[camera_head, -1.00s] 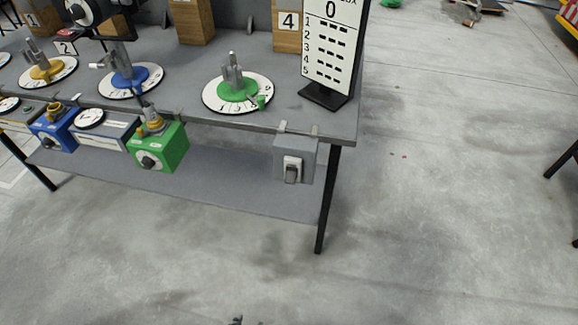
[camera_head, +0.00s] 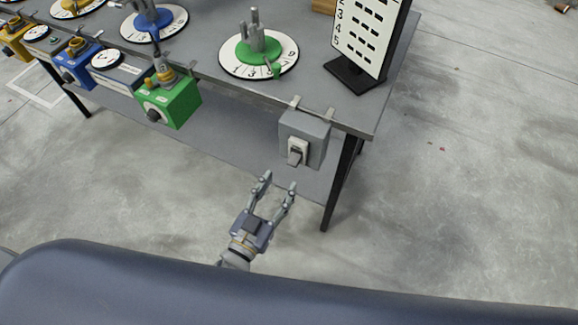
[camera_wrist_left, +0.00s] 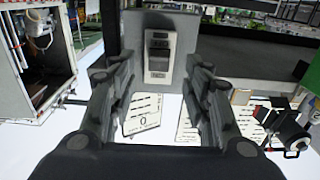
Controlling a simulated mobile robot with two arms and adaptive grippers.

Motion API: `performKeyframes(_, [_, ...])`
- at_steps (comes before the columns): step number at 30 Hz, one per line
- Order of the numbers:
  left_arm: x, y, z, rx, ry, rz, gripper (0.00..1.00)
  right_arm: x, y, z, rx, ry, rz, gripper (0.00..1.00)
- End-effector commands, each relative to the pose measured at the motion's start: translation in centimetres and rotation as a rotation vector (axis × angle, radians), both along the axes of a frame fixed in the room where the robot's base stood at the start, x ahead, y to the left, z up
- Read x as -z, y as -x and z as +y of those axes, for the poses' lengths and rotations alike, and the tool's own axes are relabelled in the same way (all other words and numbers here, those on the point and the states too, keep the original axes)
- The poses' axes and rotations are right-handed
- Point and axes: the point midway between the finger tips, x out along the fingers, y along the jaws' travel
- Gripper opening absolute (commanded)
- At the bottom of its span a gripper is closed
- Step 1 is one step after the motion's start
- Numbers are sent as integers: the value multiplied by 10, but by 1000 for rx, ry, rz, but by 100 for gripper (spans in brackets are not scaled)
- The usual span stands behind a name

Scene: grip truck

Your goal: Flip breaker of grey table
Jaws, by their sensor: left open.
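The grey breaker box (camera_head: 306,133) hangs from the front edge of the grey table (camera_head: 215,72), near its right corner. Its switch lever (camera_head: 296,156) sits on a white plate on the box's front face. My left gripper (camera_head: 279,183) is open and empty, just below and in front of the box, its fingers pointing up toward the switch without visible contact. In the left wrist view, the breaker switch (camera_wrist_left: 159,55) shows straight ahead between the two spread fingers. My right gripper is not in view.
A green box (camera_head: 168,101) and a blue box (camera_head: 77,65) hang along the table edge to the left. A table leg (camera_head: 341,184) stands right of the breaker. A white sign (camera_head: 362,38) stands on the tabletop.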

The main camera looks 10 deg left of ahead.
Motion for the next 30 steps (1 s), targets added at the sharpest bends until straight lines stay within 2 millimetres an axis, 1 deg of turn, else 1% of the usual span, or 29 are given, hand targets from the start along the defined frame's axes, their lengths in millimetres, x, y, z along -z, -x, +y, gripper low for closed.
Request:
performKeyframes(1, [-3, -11, -4, 0, 2, -5, 45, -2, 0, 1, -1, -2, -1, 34])
performKeyframes(3, [-2, -23, -7, 0, 1, -3, 45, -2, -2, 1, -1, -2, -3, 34])
performKeyframes(6, [-2, -37, -12, 0, 1, -2, 45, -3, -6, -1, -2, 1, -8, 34])
performKeyframes(10, [-1, -50, -16, 0, 1, -1, 45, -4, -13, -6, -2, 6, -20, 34])
performKeyframes(15, [0, -58, -19, 0, -1, 2, 45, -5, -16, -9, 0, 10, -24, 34])
performKeyframes(23, [0, -58, -19, 0, -1, 2, 45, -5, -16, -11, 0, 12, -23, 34])
performKeyframes(26, [0, -58, -19, 0, 0, 1, 25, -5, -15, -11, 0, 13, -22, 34])
performKeyframes(27, [0, -58, -19, 0, 0, 1, 16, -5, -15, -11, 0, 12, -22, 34])
performKeyframes(29, [0, -58, -19, 0, 0, 1, 2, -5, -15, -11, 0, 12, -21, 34])
performKeyframes(30, [0, -58, -19, 0, 0, 1, 1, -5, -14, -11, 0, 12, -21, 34])
